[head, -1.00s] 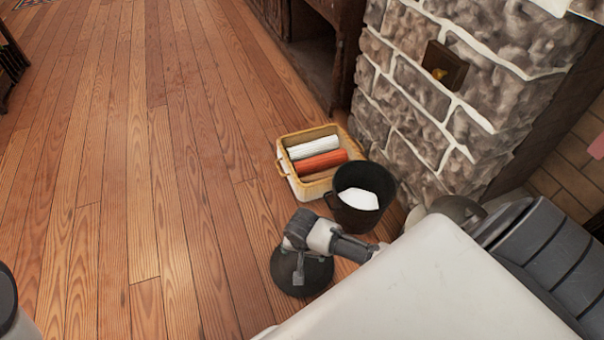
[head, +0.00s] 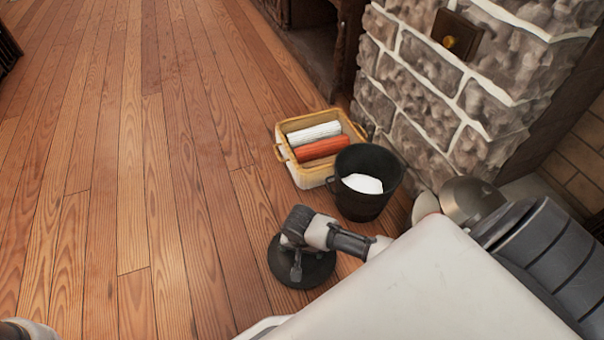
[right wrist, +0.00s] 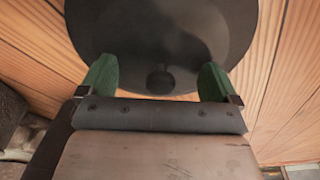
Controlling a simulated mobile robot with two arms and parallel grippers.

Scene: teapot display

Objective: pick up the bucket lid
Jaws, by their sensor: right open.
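The bucket lid (head: 321,270) is a dark round disc lying on the wooden floor in the head view. In the right wrist view the lid (right wrist: 160,30) fills the top middle, with its small dark knob (right wrist: 160,81) facing me. My right gripper (head: 296,270) is over the lid in the head view. In the right wrist view its green fingertips (right wrist: 157,80) are spread, one on each side of the knob with gaps between. The black bucket (head: 350,205) stands just beyond the lid, with something white inside. My left gripper is not in view.
A tan basket (head: 283,150) holding a white roll (head: 313,132) and a red roll (head: 322,148) stands beside the bucket. A stone pillar (head: 440,85) rises behind them at the right. The wooden floor to the left is clear.

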